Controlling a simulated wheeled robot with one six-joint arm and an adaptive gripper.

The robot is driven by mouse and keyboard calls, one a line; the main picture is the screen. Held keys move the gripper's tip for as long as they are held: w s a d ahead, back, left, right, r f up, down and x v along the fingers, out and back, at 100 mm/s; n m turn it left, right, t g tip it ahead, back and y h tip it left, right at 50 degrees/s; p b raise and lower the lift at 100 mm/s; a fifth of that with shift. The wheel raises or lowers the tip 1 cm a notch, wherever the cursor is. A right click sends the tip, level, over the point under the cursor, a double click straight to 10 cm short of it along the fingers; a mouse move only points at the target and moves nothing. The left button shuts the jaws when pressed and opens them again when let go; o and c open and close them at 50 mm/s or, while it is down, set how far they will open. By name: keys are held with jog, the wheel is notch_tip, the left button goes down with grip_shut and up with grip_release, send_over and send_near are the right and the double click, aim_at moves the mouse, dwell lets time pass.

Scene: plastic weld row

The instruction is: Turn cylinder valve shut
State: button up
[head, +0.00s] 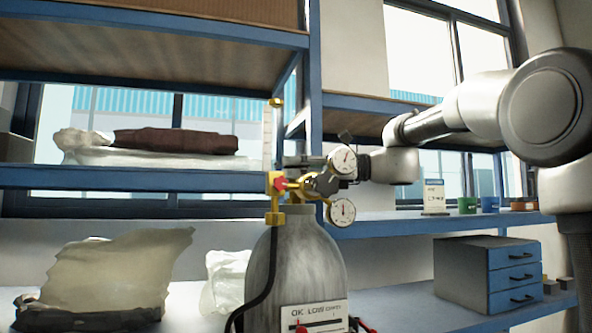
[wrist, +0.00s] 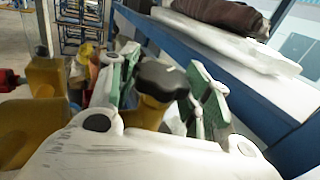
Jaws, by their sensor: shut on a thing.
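The grey gas cylinder (head: 300,262) stands upright in the head view, with a yellow brass valve (head: 275,207) and regulator on top. Two round gauges (head: 342,211) sit at the regulator's right. In the wrist view the black valve knob (wrist: 160,78) on its yellow stem lies between the green-padded fingers of my gripper (wrist: 163,88). My gripper is shut on the knob. In the head view my arm reaches in from the right, and its fingers at the valve top are partly hidden by the gauges and regulator.
Blue shelving (head: 130,178) stands behind the cylinder, with a dark roll on pale wrapped sheets (head: 170,142). A drawer cabinet (head: 487,274) sits on the bench at right. A dark hose (head: 262,283) hangs down the cylinder's left side. A crumpled translucent bag (head: 110,272) lies at lower left.

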jog(key=shift+t, duration=0.3)
jog(key=o, duration=1)
jog(key=shift+o, duration=0.2)
jog(key=shift+r, duration=0.1)
notch_tip(320, 180, up, 10)
jog(key=shift+f, duration=0.1)
